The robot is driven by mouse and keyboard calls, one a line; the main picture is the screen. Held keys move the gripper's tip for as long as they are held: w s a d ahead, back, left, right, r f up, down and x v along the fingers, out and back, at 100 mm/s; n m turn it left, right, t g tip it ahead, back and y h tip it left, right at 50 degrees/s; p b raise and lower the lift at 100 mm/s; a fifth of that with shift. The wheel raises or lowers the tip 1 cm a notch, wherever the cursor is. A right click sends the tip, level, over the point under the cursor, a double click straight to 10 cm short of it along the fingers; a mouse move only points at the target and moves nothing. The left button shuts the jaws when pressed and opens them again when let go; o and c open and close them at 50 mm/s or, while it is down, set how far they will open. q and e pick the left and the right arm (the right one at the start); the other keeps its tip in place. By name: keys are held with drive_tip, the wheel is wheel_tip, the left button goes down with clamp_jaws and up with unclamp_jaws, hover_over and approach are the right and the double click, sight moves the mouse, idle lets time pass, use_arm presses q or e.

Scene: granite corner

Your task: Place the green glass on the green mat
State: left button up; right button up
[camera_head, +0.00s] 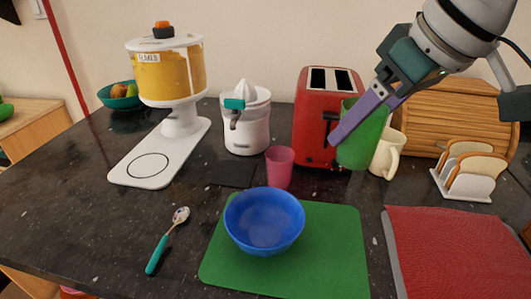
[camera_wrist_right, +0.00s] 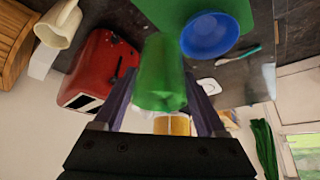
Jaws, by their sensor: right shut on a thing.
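The green glass (camera_head: 362,146) is held in my right gripper (camera_head: 358,122), in front of the red toaster's right side and above the counter. In the right wrist view the glass (camera_wrist_right: 160,75) stands between the two purple fingers of the gripper (camera_wrist_right: 160,92). The green mat (camera_head: 330,250) lies flat on the counter at the front centre, nearer than the glass. A blue bowl (camera_head: 264,222) sits on the mat's left part, leaving the right part bare. The mat (camera_wrist_right: 175,12) and bowl (camera_wrist_right: 212,35) also show in the right wrist view. My left gripper is not in view.
A pink cup (camera_head: 279,168) stands just behind the mat. Beyond are the red toaster (camera_head: 312,125), white juicer (camera_head: 246,120) and cream mug (camera_head: 388,153). A red mat (camera_head: 460,250) lies right, a toast rack (camera_head: 467,176) behind it. A spoon (camera_head: 166,240) lies left.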

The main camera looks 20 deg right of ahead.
wheel_tip(320, 180, down, 11)
drive_tip(key=shift+f+b, duration=0.1)
drive_tip(key=shift+b, duration=0.5)
wheel_tip(320, 180, down, 4)
drive_tip(key=shift+f+b, duration=0.2)
drive_tip(key=shift+b, duration=0.2)
drive_tip(key=shift+f, duration=0.1)
drive_tip(key=o, duration=1.4)
